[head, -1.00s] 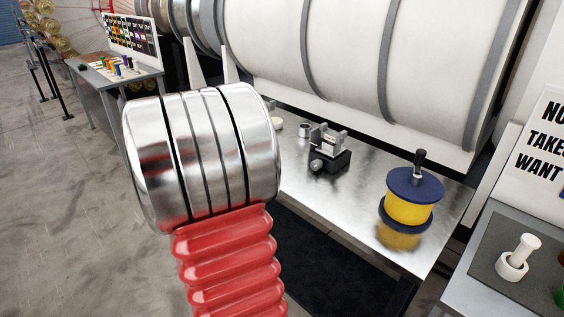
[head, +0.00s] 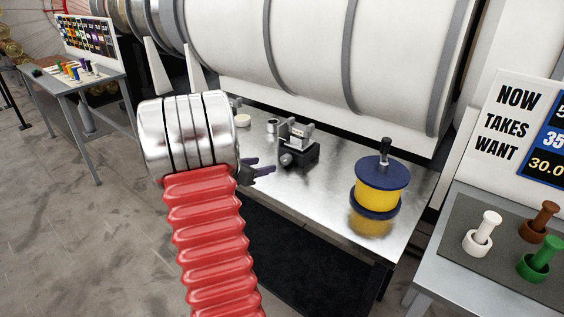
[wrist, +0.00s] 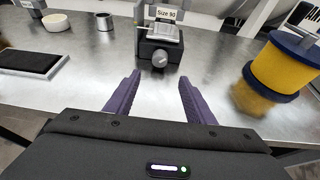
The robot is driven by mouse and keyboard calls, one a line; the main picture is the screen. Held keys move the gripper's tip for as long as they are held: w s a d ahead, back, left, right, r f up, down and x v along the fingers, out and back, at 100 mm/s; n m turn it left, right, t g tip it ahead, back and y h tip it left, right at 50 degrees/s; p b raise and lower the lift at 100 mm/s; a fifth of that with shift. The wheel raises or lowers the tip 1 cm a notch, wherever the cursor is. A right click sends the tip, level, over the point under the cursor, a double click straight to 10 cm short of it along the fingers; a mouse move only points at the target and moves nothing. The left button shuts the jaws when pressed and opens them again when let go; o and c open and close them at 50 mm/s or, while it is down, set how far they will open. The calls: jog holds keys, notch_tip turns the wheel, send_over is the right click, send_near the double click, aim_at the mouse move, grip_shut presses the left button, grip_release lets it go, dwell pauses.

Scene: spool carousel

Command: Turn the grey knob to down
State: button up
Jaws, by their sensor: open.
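The grey knob (wrist: 159,60) is on the front of a small black device (wrist: 160,45) with a "Size 90" label, standing on the metal table. The knob also shows in the head view (head: 286,160), at the front left of the device (head: 298,150). My gripper (wrist: 160,78) is open and empty. Its two purple fingers point toward the knob and stay apart from it, with bare table between. In the head view my gripper (head: 268,172) sits just left of the device, partly hidden behind my arm. The knob's pointer position is too small to tell.
A yellow and blue spool (head: 381,187) stands right of the device. A small metal cup (wrist: 105,21), a pale round dish (wrist: 56,22) and a black pad (wrist: 38,62) lie left. A large white drum (head: 330,50) is behind. The table front is clear.

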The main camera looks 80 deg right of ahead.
aim_at(284, 161)
jog(key=x, duration=1.3)
jog(key=shift+s+d+f, duration=0.1)
jog(key=shift+d, duration=0.1)
jog(key=shift+c, duration=0.5)
jog(key=c, duration=1)
